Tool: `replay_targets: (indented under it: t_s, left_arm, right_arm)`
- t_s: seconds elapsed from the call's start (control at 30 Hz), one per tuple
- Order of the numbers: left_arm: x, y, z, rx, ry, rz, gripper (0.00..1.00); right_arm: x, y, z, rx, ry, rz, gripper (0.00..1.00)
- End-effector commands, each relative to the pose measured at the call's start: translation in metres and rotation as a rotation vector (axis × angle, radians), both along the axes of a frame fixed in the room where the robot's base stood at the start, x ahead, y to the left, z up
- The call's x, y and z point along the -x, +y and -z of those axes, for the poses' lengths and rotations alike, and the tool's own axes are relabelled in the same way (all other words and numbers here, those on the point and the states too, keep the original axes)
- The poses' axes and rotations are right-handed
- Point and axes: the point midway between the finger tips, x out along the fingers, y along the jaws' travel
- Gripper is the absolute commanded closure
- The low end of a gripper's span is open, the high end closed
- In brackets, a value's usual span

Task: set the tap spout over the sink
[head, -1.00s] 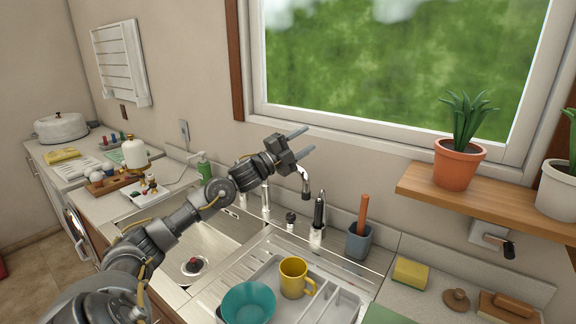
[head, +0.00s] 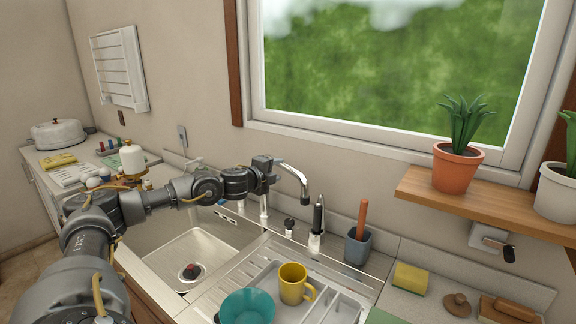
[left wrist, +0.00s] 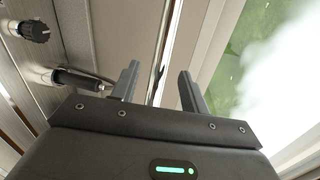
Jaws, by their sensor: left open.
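The chrome tap spout (head: 294,174) arches to the right from behind my left gripper (head: 270,164), its dark-tipped outlet hanging over the drainboard side, right of the sink basin (head: 205,245). The tap's upright chrome body (head: 263,206) shows below the gripper. My left gripper is at the root end of the spout and hides part of it. I cannot tell whether they touch. My right gripper is not in view.
A drying rack (head: 330,306) holds a yellow mug (head: 293,284) and teal bowl (head: 248,306). The window sill (head: 350,142) is behind.

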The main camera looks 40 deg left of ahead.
Motion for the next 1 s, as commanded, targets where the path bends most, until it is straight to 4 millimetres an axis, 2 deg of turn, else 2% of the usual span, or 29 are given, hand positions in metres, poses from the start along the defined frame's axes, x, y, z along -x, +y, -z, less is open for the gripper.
replay_targets:
  t_s: [0.03, 0.2, 0.4, 0.57, 0.83, 1.0]
  left_arm:
    - [-0.011, 0.001, -0.003, 0.004, -0.002, -0.001, 0.55]
    - [-0.041, 0.006, 0.003, 0.002, -0.001, -0.001, 0.55]
    - [-0.064, 0.011, 0.010, 0.001, 0.000, -0.001, 0.55]
    - [-0.071, 0.012, 0.012, 0.000, -0.001, 0.000, 0.55]
    - [-0.072, 0.012, 0.013, -0.001, -0.001, 0.000, 0.55]
    - [-0.072, 0.012, 0.013, -0.001, -0.001, 0.000, 0.76]
  right_arm:
    - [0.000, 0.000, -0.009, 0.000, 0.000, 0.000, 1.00]
    - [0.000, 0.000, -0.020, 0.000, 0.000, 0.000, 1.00]
    - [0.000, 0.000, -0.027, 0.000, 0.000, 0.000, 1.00]
    - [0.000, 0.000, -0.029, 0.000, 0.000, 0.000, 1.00]
    - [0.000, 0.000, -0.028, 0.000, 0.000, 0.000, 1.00]
    - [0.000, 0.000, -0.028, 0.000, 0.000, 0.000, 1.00]
